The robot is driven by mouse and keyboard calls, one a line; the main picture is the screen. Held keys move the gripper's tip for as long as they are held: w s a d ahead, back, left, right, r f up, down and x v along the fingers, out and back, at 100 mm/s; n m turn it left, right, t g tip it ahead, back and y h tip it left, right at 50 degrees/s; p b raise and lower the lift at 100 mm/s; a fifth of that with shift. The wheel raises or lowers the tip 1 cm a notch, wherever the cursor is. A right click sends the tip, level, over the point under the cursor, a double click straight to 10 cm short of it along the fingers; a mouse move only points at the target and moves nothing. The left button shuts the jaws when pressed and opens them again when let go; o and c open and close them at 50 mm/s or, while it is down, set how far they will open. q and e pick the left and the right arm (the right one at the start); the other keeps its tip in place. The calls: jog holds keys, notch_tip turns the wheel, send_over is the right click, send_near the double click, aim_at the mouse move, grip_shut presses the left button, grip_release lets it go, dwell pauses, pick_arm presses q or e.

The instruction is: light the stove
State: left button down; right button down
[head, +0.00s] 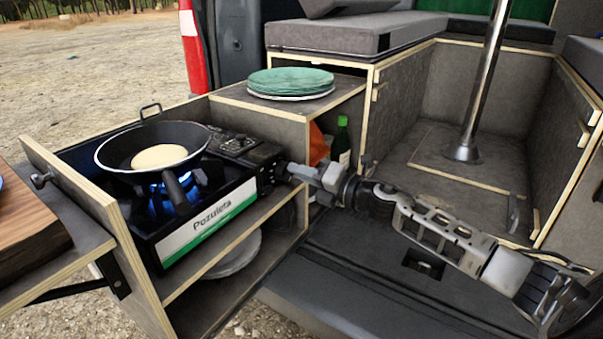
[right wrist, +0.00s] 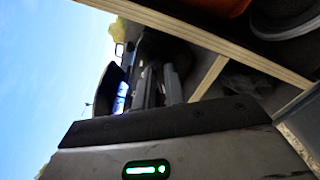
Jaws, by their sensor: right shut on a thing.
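The black camping stove (head: 205,226), with a white and green front label, sits on the upper shelf of the pull-out unit. A blue flame (head: 172,184) burns under the pan (head: 119,153), which holds a pale round food (head: 159,156). The flame also shows in the right wrist view (right wrist: 121,97). My right gripper (head: 283,172) is at the stove's right end, shut on what seems to be the stove knob, mostly hidden by the fingers. My left gripper is not in view.
Green plates (head: 290,82) are stacked on the counter behind the gripper. A green bottle (head: 341,141) stands in the compartment beside it. A wooden board (head: 27,216) lies at the far left. The van floor on the right is mostly clear around a metal pole (head: 484,85).

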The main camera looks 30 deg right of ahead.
jog(key=c, duration=1.5)
grip_release()
jog(key=shift+o, duration=0.2)
jog(key=shift+s, duration=0.15)
jog(key=v, duration=1.5)
jog(key=shift+s+d, duration=0.2)
jog(key=shift+s, duration=0.1)
